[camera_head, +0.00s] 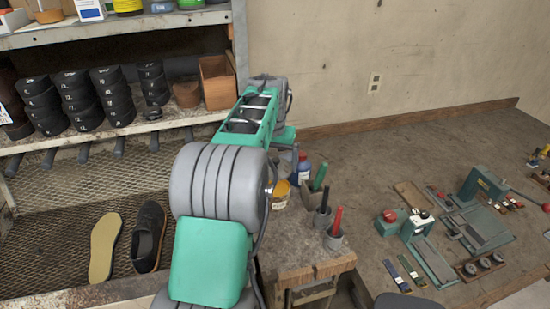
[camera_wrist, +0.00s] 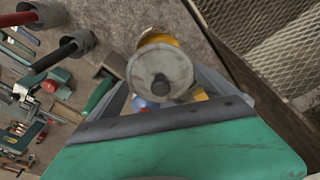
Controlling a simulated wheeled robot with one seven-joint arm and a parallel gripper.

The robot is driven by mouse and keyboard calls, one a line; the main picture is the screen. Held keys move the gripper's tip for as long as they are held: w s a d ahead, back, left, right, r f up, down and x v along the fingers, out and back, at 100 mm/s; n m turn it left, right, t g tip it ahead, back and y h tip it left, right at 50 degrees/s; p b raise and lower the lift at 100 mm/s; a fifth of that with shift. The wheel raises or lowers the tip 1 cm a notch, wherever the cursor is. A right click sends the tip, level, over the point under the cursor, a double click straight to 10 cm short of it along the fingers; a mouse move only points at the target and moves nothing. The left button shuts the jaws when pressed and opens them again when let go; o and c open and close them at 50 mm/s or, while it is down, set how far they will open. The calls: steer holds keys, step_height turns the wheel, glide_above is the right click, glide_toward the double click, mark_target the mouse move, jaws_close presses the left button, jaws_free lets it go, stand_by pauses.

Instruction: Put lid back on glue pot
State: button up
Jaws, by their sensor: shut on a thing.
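The glue pot (camera_head: 281,196) is a small yellow-orange pot on the small wooden bench, partly hidden by my arm in the head view. It also shows in the wrist view (camera_wrist: 158,40) as an orange rim behind the lid. The lid (camera_wrist: 160,77) is a round grey disc with a small central knob. My gripper (camera_wrist: 165,88) is shut on the lid, with a grey finger on either side. The lid overlaps most of the pot from above; I cannot tell whether they touch. The fingers and lid are not clear in the head view.
A blue bottle (camera_head: 304,169), a green-handled tool (camera_head: 320,177) and cups with a black handle (camera_head: 323,206) and a red handle (camera_head: 337,222) stand close by on the bench. A mesh rack with a shoe (camera_head: 148,237) is at left. A wall stands behind.

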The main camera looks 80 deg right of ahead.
steer(key=shift+f+b, duration=2.15)
steer(key=shift+f, duration=1.05)
steer(key=shift+a, duration=0.15)
steer(key=shift+f, duration=0.15)
steer(key=o, duration=1)
steer(key=shift+c, duration=0.2)
